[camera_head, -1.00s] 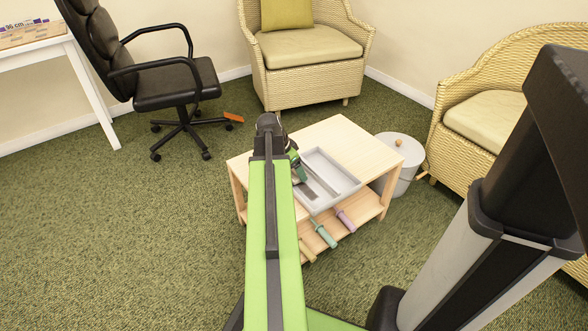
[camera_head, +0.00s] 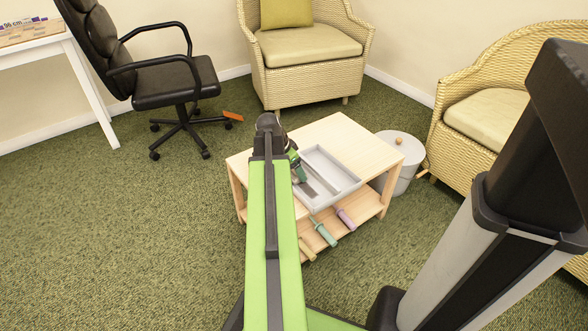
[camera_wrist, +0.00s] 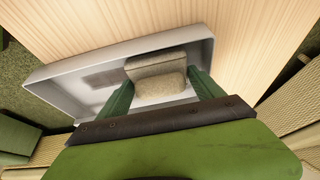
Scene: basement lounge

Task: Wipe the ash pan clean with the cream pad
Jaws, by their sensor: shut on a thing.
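The ash pan (camera_head: 352,187) is a shallow light grey tray on the light wooden table. In the wrist view its pale rim (camera_wrist: 62,69) and inside show, with a darker grey patch (camera_wrist: 103,77) on the floor, left of the pad. The cream pad (camera_wrist: 160,84) is a rough beige block between the green fingers of my gripper (camera_wrist: 161,82). My gripper is shut on it, over the pan's inside. I cannot tell whether the pad touches the floor. In the head view my gripper (camera_head: 299,172) is at the pan's left side, and the pad cannot be made out.
The table's top (camera_head: 340,135) is bare behind the pan. Its lower shelf holds a teal-handled tool (camera_head: 325,235) and a purple-handled tool (camera_head: 345,218). A grey lidded bin (camera_head: 402,160) stands close at the right. Wicker armchairs and a black office chair (camera_head: 175,85) stand around.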

